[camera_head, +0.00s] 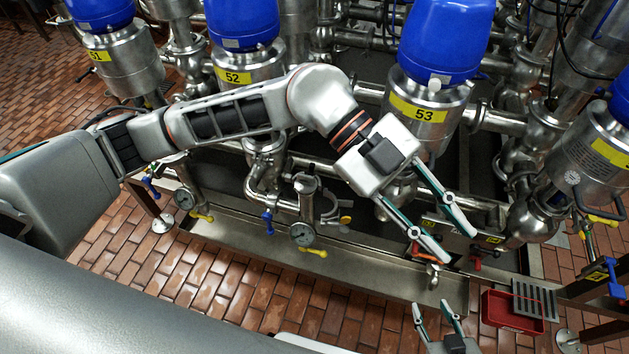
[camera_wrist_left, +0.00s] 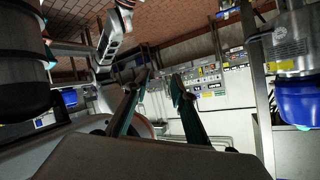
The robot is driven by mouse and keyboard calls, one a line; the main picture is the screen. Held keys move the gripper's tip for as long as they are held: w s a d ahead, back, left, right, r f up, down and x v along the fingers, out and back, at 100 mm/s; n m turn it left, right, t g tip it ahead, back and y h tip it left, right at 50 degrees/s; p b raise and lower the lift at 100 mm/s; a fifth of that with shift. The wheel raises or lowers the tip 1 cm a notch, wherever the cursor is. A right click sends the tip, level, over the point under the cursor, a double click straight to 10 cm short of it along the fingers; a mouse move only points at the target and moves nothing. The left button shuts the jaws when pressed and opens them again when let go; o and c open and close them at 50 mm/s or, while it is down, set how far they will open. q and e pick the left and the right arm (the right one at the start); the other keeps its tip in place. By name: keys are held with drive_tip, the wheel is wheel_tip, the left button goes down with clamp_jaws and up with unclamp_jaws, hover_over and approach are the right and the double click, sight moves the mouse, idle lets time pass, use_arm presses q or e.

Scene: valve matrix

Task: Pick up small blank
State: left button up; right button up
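I cannot make out the small blank for certain in either view. My left gripper (camera_head: 460,245) is open, with its two fingers spread and nothing seen held between them. My right gripper (camera_head: 431,306) is at the bottom edge of the head view, below the trough. Its fingers are spread and empty, and the rest of that arm is cut off.
Steel valves with blue caps, including valve 53 (camera_head: 418,108) and valve 52 (camera_head: 237,75), stand behind my left arm. Pipes and gauges crowd the trough (camera_head: 350,277).

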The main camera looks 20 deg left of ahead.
use_arm(q)
drive_tip(key=w+a+f+n+t+y, duration=0.2)
drive_tip(key=w+a+f+n+y, duration=0.1)
drive_tip(key=w+a+f+y, duration=0.4)
drive_tip(key=r+n+t+y, duration=0.2)
drive_tip(key=n+t+y, duration=0.15)
drive_tip(key=n, duration=0.35)
hover_over(306, 175)
drive_tip(key=d, duration=0.1)
drive_tip(key=shift+s+f+y+b, duration=0.15)
drive_tip(key=shift+y+b, duration=0.2)
drive_tip(key=shift+y, duration=0.1)
drive_tip(key=shift+a+f, duration=0.15)
drive_tip(key=shift+a, duration=0.1)
drive_tip(key=f, duration=0.7)
drive_tip(key=shift+a+f, duration=0.15)
drive_tip(key=shift+a, duration=0.15)
clamp_jaws()
